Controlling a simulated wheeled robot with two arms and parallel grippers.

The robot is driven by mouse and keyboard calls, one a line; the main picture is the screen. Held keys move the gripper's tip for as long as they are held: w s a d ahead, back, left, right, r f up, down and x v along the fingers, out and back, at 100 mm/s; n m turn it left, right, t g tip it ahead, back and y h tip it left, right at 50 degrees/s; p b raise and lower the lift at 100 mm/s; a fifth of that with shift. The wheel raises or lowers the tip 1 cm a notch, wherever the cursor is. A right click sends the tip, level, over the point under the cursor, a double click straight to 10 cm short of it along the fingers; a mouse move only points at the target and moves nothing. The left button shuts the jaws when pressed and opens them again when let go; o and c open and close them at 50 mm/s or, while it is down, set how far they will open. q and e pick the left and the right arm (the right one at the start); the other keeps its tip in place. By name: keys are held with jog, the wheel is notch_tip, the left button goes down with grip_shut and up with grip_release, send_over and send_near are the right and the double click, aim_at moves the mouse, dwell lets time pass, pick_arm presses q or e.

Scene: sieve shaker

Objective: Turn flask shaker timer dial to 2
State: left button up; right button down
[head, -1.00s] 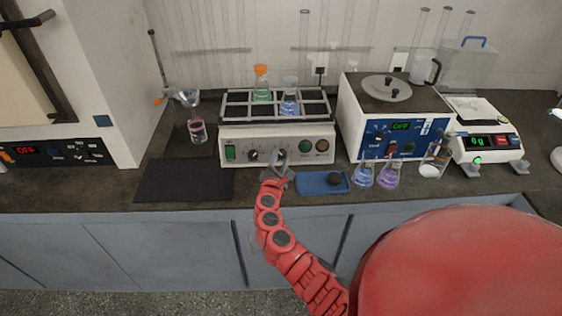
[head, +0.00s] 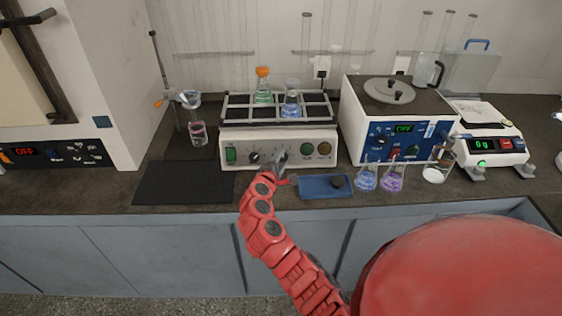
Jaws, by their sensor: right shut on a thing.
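The flask shaker (head: 240,170) is a cream box with a grey rack on top, in the middle of the bench. Its front panel has a green switch (head: 230,155) at the left, a small black dial (head: 254,157), and a green (head: 307,148) and a brown round button (head: 324,148) at the right. My right gripper (head: 281,158) is at the front panel, right of the small black dial, shut on a knob-like part that it mostly hides. The dial numbers are too small to read. A green flask (head: 263,96) and a blue flask (head: 291,103) stand in the rack. My left gripper is out of view.
A blue tray (head: 318,192) and flasks with blue (head: 366,179) and purple liquid (head: 391,180) stand to the right of my gripper. A blue-panelled machine (head: 352,128) is behind them. A dark mat (head: 184,184) lies clear at the left.

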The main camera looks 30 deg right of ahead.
dwell(0.4)
jog(key=shift+c, duration=2.2)
grip_release()
jog(key=b+v, duration=0.2)
jog(key=v, duration=1.5)
jog(key=shift+a, duration=0.15)
